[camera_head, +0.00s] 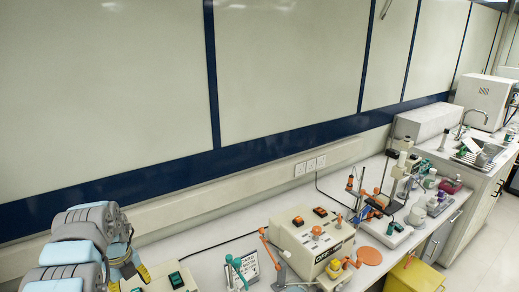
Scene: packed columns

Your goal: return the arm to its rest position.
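My arm shows at the lower left as thick grey and light blue links, folded close to the camera. What looks like my gripper (128,272) hangs down beside these links, dark with yellow parts, near the bench's left end. Its fingertips are too small and partly hidden, so I cannot tell whether it is open or shut. I see nothing clearly held in it.
The white bench (205,262) runs to the right along the wall. A cream box with orange switches (312,240), a smaller switch box (172,278), a teal-handled fitting (238,268), a stand (394,190) and a yellow bin (414,276) are around.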

